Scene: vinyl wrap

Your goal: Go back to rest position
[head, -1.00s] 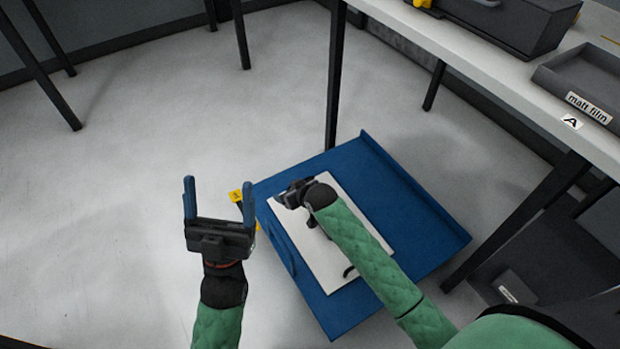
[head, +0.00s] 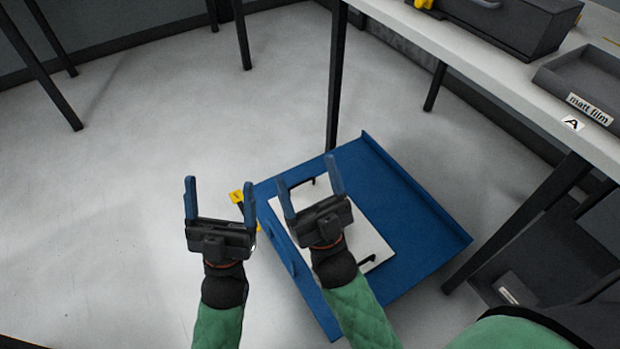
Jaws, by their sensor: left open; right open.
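My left gripper (head: 219,200) is open and empty, with its two blue fingers pointing up in the picture, over the bare floor left of the blue platform. My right gripper (head: 308,190) is open and empty beside it, its fingers also pointing up. In the picture it covers part of the white panel (head: 372,232) on the blue platform (head: 425,235). Both forearms come in from the bottom edge in green sleeves.
A white-topped table (head: 480,75) stands at the right, bearing a grey tray (head: 585,80) labelled "matt film" and a dark box (head: 510,25). A yellow part (head: 237,196) shows at the platform's left corner. The floor (head: 150,130) at left is clear.

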